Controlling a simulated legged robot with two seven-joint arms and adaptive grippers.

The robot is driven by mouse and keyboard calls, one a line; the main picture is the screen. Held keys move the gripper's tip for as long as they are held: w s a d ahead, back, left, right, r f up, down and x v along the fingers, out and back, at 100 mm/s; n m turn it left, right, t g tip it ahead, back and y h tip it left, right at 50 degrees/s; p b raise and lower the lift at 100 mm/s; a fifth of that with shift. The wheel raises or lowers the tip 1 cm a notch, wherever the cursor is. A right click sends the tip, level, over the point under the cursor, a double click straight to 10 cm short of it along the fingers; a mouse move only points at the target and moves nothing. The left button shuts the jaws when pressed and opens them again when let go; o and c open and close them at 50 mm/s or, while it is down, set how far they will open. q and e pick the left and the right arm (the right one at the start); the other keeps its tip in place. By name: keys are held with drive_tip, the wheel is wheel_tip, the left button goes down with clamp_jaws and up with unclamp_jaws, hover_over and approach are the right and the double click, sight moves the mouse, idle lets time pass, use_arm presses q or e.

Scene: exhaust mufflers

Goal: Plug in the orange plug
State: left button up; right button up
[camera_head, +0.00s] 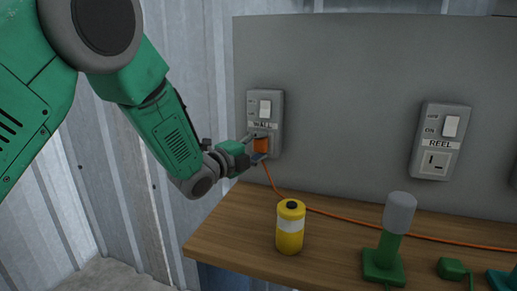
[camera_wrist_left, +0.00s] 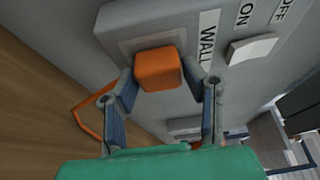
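The orange plug (camera_head: 261,146) is at the lower part of the grey WALL socket (camera_head: 278,107), under its white switch. In the left wrist view the plug (camera_wrist_left: 158,70) sits up against the socket face (camera_wrist_left: 125,45); its pins are hidden, so how deep they go does not show. My left gripper (camera_head: 256,148) is at the socket with its fingertips on both sides of the plug, seemingly touching it. The fingers (camera_wrist_left: 158,82) also frame the plug in the left wrist view. An orange cord (camera_head: 275,187) hangs from the plug to the bench. My right gripper is not in view.
A second socket marked REEL (camera_head: 440,141) is on the grey panel (camera_head: 345,100) to the right. On the wooden bench (camera_head: 230,232) stand a yellow-and-white cylinder (camera_head: 290,228) and a green stand with a grey top (camera_head: 389,243). A green plug-like piece (camera_head: 453,269) lies at right.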

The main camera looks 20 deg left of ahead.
use_arm(q)
drive_tip(key=shift+o, duration=1.2)
drive_tip(key=shift+s+a, duration=0.1)
drive_tip(key=shift+s, duration=0.05)
drive_tip(key=v, duration=1.1)
drive_tip(key=shift+s+a, duration=0.15)
drive_tip(key=shift+s, duration=0.15)
drive_tip(key=shift+f, duration=0.1)
